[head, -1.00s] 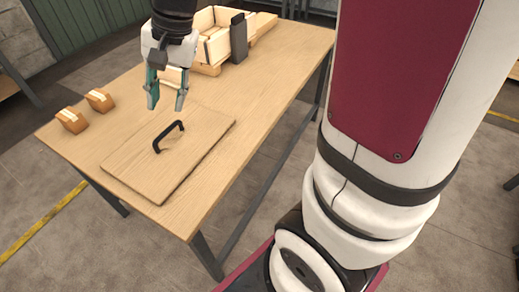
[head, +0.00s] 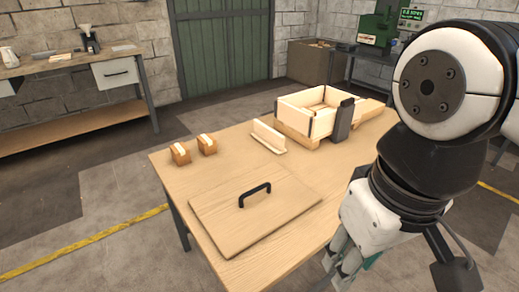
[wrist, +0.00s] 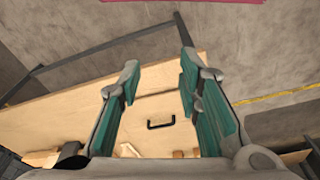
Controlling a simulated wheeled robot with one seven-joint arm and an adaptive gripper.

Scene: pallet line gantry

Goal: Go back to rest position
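My gripper (wrist: 158,88) shows in the wrist view with its two teal-padded fingers apart and nothing between them. In the head view my gripper (head: 345,262) hangs at the lower right, off the table's near right side, its fingertips partly cut off or hidden. A wooden board (head: 222,222) with a black handle (head: 255,194) lies flat on the wooden table (head: 222,160). The black handle (wrist: 161,123) also shows in the wrist view, beyond the fingers.
Two small wooden blocks (head: 181,153) sit at the table's left. An L-shaped wooden piece (head: 268,137) and an open wooden crate (head: 297,121) stand farther back, beside a dark upright block (head: 342,119). A side bench (head: 67,68) is at the far left. Floor (head: 110,205) left of the table is clear.

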